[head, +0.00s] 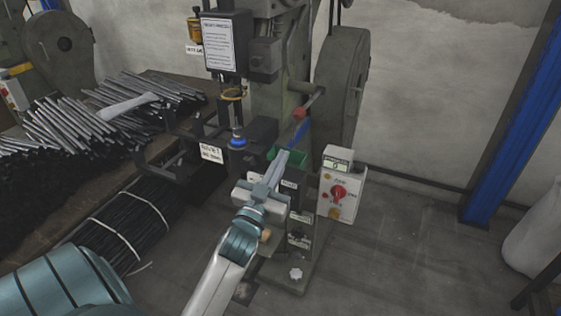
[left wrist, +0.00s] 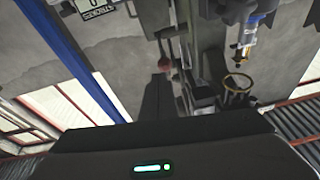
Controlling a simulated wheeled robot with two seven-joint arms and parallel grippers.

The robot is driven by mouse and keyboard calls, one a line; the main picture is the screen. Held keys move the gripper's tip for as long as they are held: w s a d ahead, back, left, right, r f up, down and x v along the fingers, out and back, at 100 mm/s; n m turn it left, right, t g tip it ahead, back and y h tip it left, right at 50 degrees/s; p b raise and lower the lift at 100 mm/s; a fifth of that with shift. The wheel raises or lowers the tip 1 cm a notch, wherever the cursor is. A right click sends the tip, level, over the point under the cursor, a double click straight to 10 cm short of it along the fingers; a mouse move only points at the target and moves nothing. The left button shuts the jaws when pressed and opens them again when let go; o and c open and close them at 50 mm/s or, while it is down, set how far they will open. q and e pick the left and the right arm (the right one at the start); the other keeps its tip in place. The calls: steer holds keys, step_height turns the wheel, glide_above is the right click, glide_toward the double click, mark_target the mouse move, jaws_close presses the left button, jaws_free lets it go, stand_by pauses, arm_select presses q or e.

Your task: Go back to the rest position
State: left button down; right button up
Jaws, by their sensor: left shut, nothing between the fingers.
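My left gripper (head: 281,160) reaches in from the bottom of the head view and is shut and empty. Its fingertips are in front of the rivet press (head: 270,60), near a green bin (head: 295,155) at the press's front. The press's tooling with a yellow ring (head: 232,94) and a blue-ringed lower part (head: 238,142) is left of the fingers. The yellow ring also shows in the left wrist view (left wrist: 238,82). My right gripper is not in view.
A control box with a red knob (head: 340,193) stands close right of my left gripper. Metal rods (head: 110,105) lie piled at left, above a tied bundle of dark rods (head: 130,220). A blue post (head: 515,120) stands at right.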

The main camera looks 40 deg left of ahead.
arm_select(q)
steer(key=shift+f, duration=0.15)
